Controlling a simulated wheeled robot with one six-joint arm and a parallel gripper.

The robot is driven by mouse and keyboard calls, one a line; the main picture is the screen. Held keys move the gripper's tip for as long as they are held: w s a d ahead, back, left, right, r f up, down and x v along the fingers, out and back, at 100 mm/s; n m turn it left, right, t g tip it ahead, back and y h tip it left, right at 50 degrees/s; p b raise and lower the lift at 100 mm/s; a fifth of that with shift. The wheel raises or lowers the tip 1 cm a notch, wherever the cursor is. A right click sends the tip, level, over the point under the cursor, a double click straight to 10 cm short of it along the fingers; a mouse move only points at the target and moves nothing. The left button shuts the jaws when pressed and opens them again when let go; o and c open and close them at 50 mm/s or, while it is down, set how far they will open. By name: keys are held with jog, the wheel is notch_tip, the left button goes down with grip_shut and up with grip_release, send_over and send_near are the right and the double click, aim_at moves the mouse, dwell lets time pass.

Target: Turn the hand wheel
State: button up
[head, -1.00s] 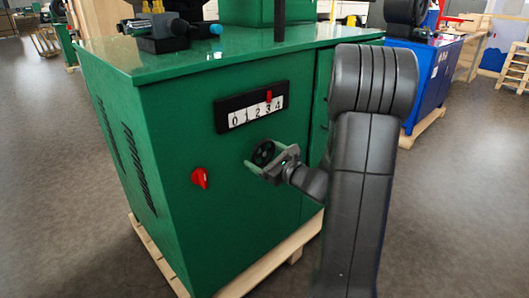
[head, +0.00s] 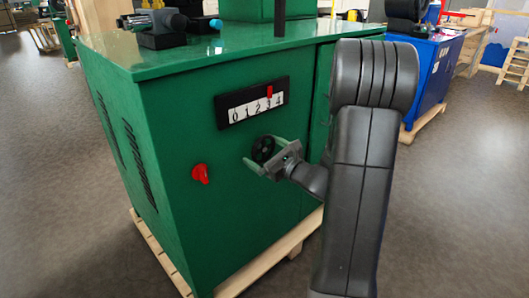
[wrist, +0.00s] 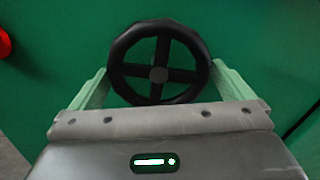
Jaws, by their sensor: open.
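The black hand wheel (head: 263,149) with four spokes is on the front of the green machine, below the number scale. It also shows in the wrist view (wrist: 159,74), nearly face on. My gripper (head: 266,154) is at the wheel, with its pale green fingers spread to either side of the rim. In the wrist view my gripper (wrist: 160,84) is open, with a finger left and right of the wheel; I cannot tell whether they touch it. The scale (head: 252,103) reads 0 to 4, and its red pointer (head: 269,92) stands near 3.
A red knob (head: 201,174) sits on the green machine (head: 170,130) left of the wheel. The machine stands on a wooden pallet (head: 265,268). A blue machine (head: 435,85) stands behind at the right. The grey floor is free at the left and right.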

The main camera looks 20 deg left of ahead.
jog(key=p+v, duration=0.2)
jog(key=v, duration=1.1)
jog(key=shift+d, duration=0.35)
jog(key=shift+s+f, duration=0.1)
jog(key=shift+s, duration=0.05)
jog(key=b+x, duration=0.2)
jog(key=x, duration=1.2)
jog(key=shift+d, duration=0.15)
